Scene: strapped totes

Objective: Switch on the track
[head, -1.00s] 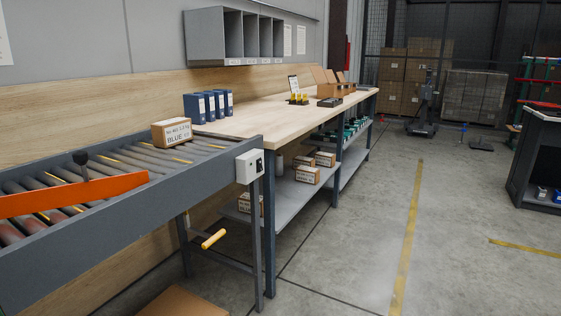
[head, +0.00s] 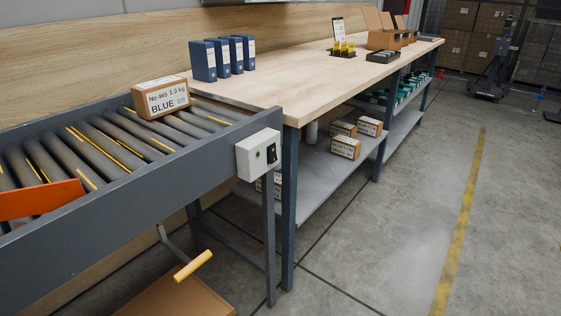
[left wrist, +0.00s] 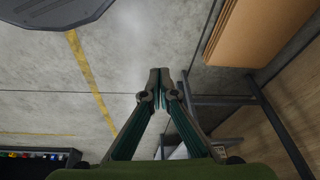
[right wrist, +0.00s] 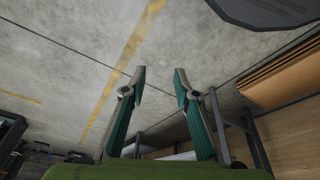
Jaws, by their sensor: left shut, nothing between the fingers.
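The roller track (head: 160,193) runs along the left in the head view, with grey rollers and a grey side rail. A white switch box (head: 258,154) is fixed at its right end, with a small green spot and a black rocker switch (head: 271,150). A carton marked BLUE (head: 160,97) sits on the rollers. My left gripper (left wrist: 160,72) is shut and empty in the left wrist view. My right gripper (right wrist: 160,72) is open and empty in the right wrist view. Neither gripper shows in the head view.
An orange bar (head: 40,200) crosses the track at the left. A yellow-handled crank (head: 193,266) sticks out below the rail. A wooden workbench (head: 300,75) with blue binders (head: 203,61) adjoins the track. Several cartons lie on its lower shelf (head: 310,185).

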